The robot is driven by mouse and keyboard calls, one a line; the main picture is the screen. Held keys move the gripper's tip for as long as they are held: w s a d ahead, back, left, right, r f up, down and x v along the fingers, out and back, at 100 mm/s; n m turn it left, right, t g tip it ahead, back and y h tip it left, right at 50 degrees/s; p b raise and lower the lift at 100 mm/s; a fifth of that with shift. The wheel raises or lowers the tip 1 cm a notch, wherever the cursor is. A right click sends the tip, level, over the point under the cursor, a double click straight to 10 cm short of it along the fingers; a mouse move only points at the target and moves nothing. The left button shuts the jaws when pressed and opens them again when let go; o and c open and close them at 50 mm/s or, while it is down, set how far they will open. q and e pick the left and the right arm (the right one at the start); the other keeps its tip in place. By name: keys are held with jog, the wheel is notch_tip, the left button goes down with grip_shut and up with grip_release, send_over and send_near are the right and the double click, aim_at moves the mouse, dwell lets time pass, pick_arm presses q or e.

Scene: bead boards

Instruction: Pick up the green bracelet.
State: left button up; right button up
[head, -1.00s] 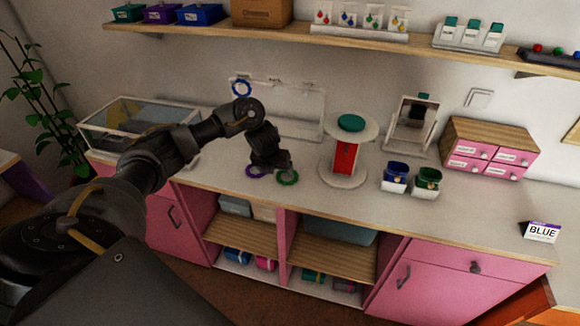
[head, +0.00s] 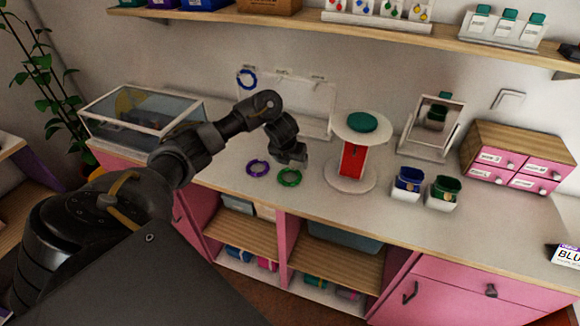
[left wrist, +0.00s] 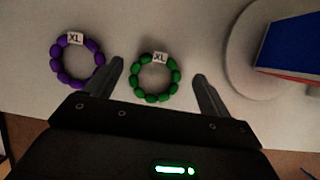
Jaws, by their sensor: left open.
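The green bracelet (head: 289,177) lies flat on the counter, with a white XL tag; it also shows in the left wrist view (left wrist: 154,95). A purple bracelet (head: 258,168) lies just to its left and shows in the left wrist view (left wrist: 57,62). My left gripper (head: 292,160) hangs above and slightly behind the green bracelet in the head view. In the left wrist view my left gripper (left wrist: 160,80) is open and empty, its fingers on either side of the green bracelet, with the left finger beside the purple one. My right gripper is not in view.
A round white stand (head: 350,185) with a red middle stands right of the green bracelet. Blue (head: 407,184) and green (head: 443,192) cups stand farther right. The counter's front edge is close.

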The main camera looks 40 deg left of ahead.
aim_at(293, 168)
pick_arm(q)
jog(key=shift+x, duration=2.55)
jog(key=shift+c, duration=0.4)
jog(key=c, duration=1)
